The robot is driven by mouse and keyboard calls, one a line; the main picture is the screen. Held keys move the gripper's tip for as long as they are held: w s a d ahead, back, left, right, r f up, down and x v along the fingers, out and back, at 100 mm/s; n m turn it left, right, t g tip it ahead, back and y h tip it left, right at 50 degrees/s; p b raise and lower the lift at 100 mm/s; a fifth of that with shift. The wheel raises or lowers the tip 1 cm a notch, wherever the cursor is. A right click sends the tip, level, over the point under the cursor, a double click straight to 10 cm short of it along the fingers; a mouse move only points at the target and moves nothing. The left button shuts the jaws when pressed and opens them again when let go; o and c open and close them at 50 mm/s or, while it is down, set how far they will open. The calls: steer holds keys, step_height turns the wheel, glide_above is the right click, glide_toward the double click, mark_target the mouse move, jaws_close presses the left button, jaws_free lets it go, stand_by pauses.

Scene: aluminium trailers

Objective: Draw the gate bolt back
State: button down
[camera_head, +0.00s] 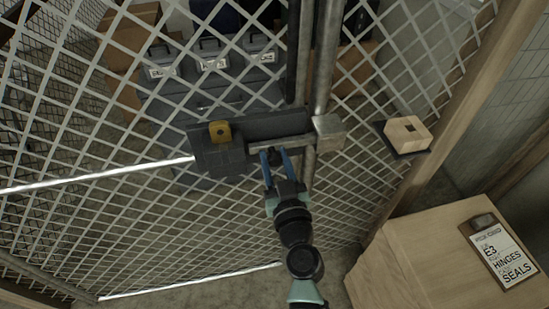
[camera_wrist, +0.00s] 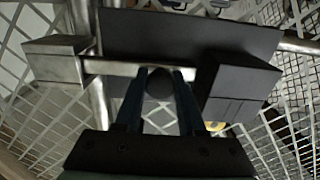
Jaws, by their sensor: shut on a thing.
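The gate bolt (camera_wrist: 110,68) is a bright metal rod with a dark round knob (camera_wrist: 160,84). In the wrist view it spans from the dark housing (camera_wrist: 240,85) on the right to the metal keeper block (camera_wrist: 55,60) on the left, reaching the block. In the head view the housing (camera_head: 218,158) is on the mesh gate, left of the keeper (camera_head: 328,135) on the post. My gripper (camera_head: 274,158), with blue fingers, is shut on the knob, a finger on either side; it also shows in the wrist view (camera_wrist: 160,76). The rod's ends are hidden.
A yellow tag (camera_head: 220,132) is on the housing. A small wooden block (camera_head: 407,133) sits on a dark ledge at right. A wooden box (camera_head: 420,265) with a clipboard (camera_head: 500,250) stands at lower right. Dark bins (camera_head: 212,70) and cartons stand behind the mesh.

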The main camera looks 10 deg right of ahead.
steer(key=shift+a, duration=0.1)
steer(key=shift+a, duration=1.3)
steer(key=c, duration=0.5)
jaws_free()
